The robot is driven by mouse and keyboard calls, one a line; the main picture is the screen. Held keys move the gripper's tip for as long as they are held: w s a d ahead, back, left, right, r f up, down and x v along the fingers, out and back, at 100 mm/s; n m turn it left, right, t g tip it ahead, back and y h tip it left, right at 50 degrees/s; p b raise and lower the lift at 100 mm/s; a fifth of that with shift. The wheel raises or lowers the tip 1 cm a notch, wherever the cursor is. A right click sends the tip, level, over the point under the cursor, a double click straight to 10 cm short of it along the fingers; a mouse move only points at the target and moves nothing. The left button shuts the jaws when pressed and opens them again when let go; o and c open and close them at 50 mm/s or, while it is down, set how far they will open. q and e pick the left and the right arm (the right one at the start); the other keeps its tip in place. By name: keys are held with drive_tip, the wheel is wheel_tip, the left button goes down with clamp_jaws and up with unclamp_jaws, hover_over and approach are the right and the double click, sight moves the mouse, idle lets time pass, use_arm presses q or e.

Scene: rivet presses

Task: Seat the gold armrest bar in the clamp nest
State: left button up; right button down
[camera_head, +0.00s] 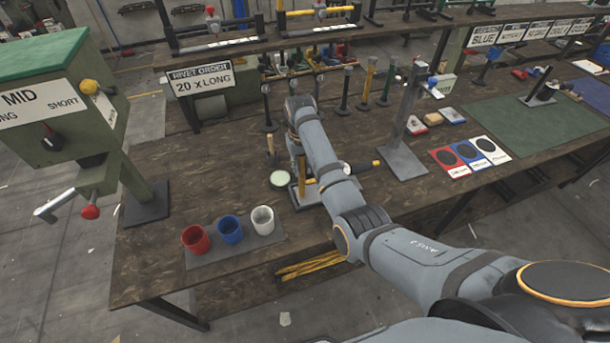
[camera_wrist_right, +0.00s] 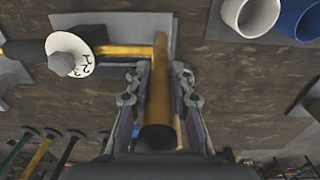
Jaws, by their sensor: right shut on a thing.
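The gold armrest bar (camera_wrist_right: 160,85) is between the fingers of my right gripper (camera_wrist_right: 158,98), which is shut on it. Its dark end faces the wrist camera, and its far end meets or overlaps the clamp nest's grey plate (camera_wrist_right: 115,22). I cannot tell whether it is seated. In the head view the bar (camera_head: 302,182) stands about upright over the clamp nest (camera_head: 306,197), beneath my right wrist, which hides much of the gripper (camera_head: 301,167). A white numbered dial (camera_wrist_right: 68,54) sits beside the bar on a yellow and black rod (camera_wrist_right: 120,50). My left gripper is out of view.
Red (camera_head: 195,239), blue (camera_head: 230,230) and white (camera_head: 262,219) cups stand on a mat in front of the nest. Several upright bars, including a yellow one (camera_head: 368,80), stand behind. A grey post (camera_head: 405,130) stands right.

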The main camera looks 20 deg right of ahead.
drive_tip(key=shift+w+f+b, duration=0.15)
drive_tip(key=shift+w+b, duration=0.45)
drive_tip(key=shift+w, duration=0.2)
drive_tip(key=shift+w+b, duration=0.35)
drive_tip(key=shift+w, duration=0.2)
drive_tip(key=shift+f+p, duration=0.2)
drive_tip(key=shift+p, duration=0.1)
drive_tip(key=shift+r, duration=0.1)
drive_tip(key=shift+p, duration=0.55)
drive_tip(key=shift+p, duration=0.5)
